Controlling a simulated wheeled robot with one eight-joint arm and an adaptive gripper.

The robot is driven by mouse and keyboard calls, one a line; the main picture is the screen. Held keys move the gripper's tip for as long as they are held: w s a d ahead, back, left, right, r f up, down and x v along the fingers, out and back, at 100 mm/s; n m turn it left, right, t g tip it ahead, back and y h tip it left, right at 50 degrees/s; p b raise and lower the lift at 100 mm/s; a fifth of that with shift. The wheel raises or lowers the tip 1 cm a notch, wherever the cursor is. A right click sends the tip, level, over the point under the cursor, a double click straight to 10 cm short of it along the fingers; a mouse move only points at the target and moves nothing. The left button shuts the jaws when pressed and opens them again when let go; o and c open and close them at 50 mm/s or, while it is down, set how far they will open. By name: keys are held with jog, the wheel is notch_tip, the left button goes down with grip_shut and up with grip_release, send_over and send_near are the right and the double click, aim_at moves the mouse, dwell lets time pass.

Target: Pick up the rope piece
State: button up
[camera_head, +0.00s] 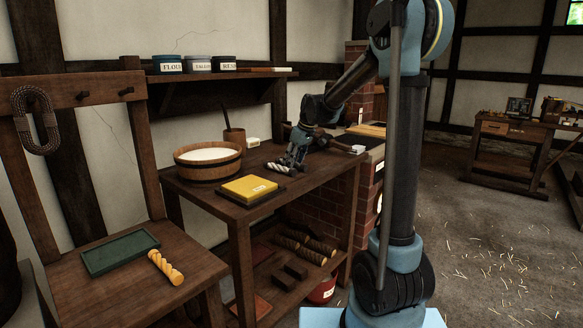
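A short pale twisted rope piece (281,169) lies near the right part of the dark wooden table, right at the fingers of my gripper (289,163). My gripper reaches down over it from the upper right. The fingers are small and dark here, so I cannot tell whether they are closed on the piece or only beside it.
A wooden tub of white stuff (207,156), a yellow block (249,188) on a dark board and a brown cup (235,138) stand on the table. A green tray (120,252) lies on the bench. A rope coil (35,120) hangs on a peg. Jars (197,64) line the shelf.

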grip_shut()
notch_tip(320, 180, up, 10)
dwell(0.6)
jog(key=shift+c, duration=1.2)
grip_release()
jog(key=c, duration=1)
grip_release()
jog(key=shift+s, duration=0.1)
